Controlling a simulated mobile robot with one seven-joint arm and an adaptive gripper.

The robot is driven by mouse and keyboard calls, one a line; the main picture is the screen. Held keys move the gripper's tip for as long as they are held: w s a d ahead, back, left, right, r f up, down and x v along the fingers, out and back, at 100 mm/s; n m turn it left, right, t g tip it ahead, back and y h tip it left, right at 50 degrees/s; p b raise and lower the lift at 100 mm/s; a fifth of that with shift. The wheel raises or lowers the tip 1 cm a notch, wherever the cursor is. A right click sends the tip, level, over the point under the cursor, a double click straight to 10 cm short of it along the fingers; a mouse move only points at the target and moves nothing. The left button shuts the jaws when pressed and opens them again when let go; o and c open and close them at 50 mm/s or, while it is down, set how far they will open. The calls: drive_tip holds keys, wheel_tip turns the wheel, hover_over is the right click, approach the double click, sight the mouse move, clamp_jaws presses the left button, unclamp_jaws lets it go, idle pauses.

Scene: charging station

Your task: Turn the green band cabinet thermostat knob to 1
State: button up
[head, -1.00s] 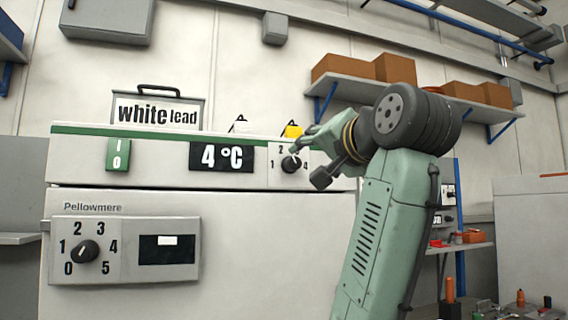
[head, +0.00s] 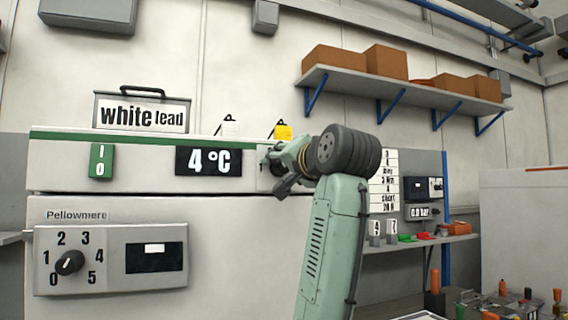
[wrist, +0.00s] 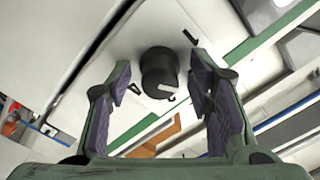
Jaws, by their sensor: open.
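The white cabinet with the green band (head: 50,165) stands at the left in the head view, with a 4°C display (head: 208,161). Its thermostat knob (wrist: 158,70) is a black round knob with a white mark, on a pale panel with black digits; 1 and 4 can be made out. In the wrist view the knob lies between the fingers of my gripper (wrist: 162,76), with a gap on each side. My gripper is open and empty. In the head view my gripper (head: 274,166) is at the knob's panel and hides most of the dial.
Below is another dial knob (head: 69,262) marked 0 to 5, beside a dark display. A white lead case (head: 143,94) and small tags stand on the cabinet top. At the right are a bench with gauges (head: 423,200) and a wall shelf (head: 330,78) with brown boxes.

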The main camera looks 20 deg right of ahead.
clamp_jaws()
idle(0.6)
drive_tip(key=shift+n, duration=0.4)
drive_tip(key=n, duration=1.1)
drive_tip(key=shift+a, duration=0.1)
idle(0.3)
unclamp_jaws()
